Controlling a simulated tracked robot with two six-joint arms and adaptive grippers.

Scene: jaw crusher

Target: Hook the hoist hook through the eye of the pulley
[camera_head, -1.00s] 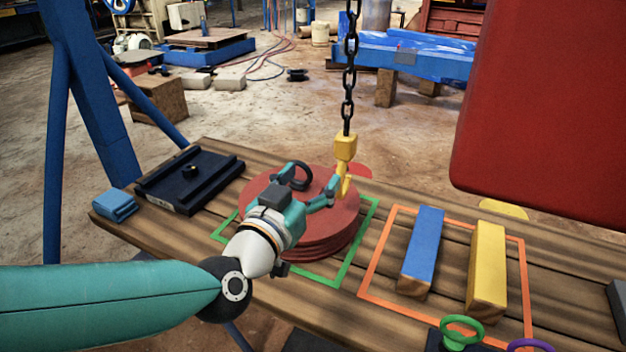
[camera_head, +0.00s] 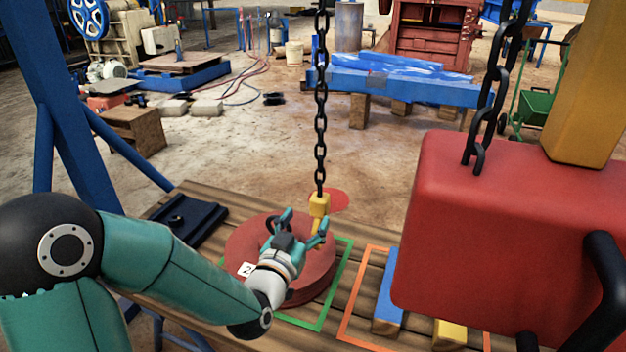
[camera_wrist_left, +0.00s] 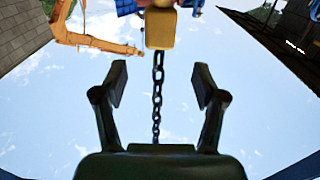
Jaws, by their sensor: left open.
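The yellow hoist hook (camera_head: 319,205) hangs on a black chain (camera_head: 320,130) above the right part of the red pulley (camera_head: 312,262), which lies on the wooden bench. My left gripper (camera_head: 301,224) is over the pulley, fingers apart, with one finger beside or in front of the hook. I cannot tell whether they touch. The pulley's dark eye is mostly hidden behind the gripper. In the left wrist view my left gripper (camera_wrist_left: 160,84) is open; the chain shows between its fingers and the yellow hook block (camera_wrist_left: 160,28) shows beyond them. My right gripper is not in view.
A large red block (camera_head: 500,230) with a chain fills the right foreground. Blue (camera_head: 389,305) and yellow (camera_head: 450,333) bars lie in an orange outline. A dark plate (camera_head: 188,220) lies left of the pulley. A blue frame post (camera_head: 55,90) stands at left.

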